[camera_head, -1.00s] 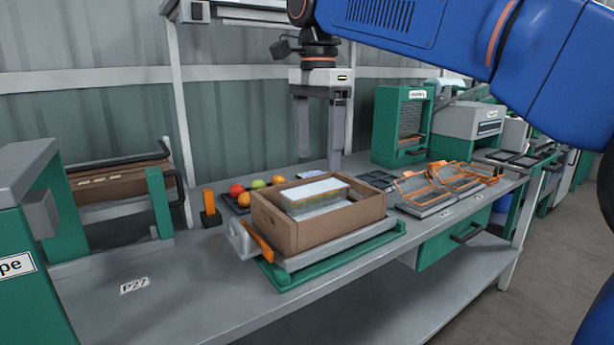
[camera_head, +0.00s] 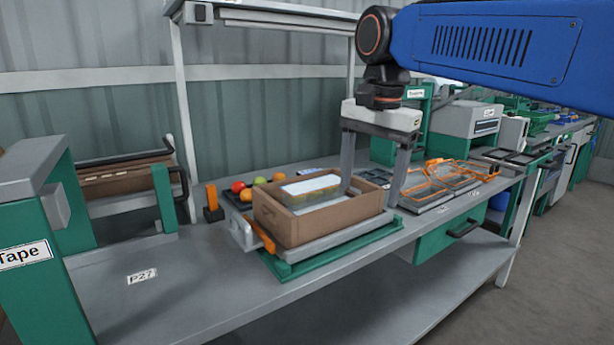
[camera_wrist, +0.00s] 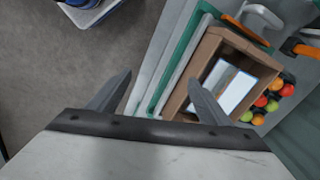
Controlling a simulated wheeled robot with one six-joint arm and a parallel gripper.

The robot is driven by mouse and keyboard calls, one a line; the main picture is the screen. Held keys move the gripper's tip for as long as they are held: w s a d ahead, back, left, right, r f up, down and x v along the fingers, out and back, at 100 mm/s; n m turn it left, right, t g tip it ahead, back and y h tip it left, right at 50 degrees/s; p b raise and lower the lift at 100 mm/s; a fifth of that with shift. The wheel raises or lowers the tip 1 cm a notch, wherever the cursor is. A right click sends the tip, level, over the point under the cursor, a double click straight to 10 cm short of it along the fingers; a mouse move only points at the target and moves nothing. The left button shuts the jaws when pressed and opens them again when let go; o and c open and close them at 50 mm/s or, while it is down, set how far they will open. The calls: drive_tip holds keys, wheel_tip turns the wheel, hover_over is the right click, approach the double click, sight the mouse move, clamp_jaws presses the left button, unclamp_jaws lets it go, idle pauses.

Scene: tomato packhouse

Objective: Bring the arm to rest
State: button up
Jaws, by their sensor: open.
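My gripper (camera_head: 372,180) is open and empty, with its two fingers pointing down. In the head view it hangs in front of or above the right end of a brown box (camera_head: 287,229); the exact height is hard to tell. In the wrist view my gripper (camera_wrist: 158,98) shows its fingers spread wide, with the brown box (camera_wrist: 203,56) beyond the right finger. A clear-sided pack with a pale top (camera_head: 311,187) lies inside the box, and it also shows in the wrist view (camera_wrist: 235,92). My blue arm reaches in from the upper right.
The box sits on a green and grey stand (camera_head: 343,243) on the grey bench (camera_head: 205,284). Several tomatoes (camera_head: 247,187) lie in a dark tray behind it. Orange-framed trays (camera_head: 437,192) lie to the right. A tape machine (camera_head: 35,215) stands at left. The front bench surface is clear.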

drive_tip(key=s+d+f+n+t, duration=0.1)
drive_tip(key=s+d+f+n, duration=0.1)
drive_tip(key=s+d+f, duration=0.3)
drive_tip(key=s+d+f+n+t, duration=0.1)
drive_tip(key=s+d+f+n, duration=0.2)
drive_tip(key=f, duration=0.9)
drive_tip(key=s+d+f+n+t, duration=0.1)
drive_tip(key=s+d+f+n, duration=0.2)
drive_tip(key=s+d+f, duration=0.6)
drive_tip(key=shift+s+f+t, duration=0.2)
drive_tip(key=shift+t, duration=0.2)
drive_tip(key=shift+d, duration=0.1)
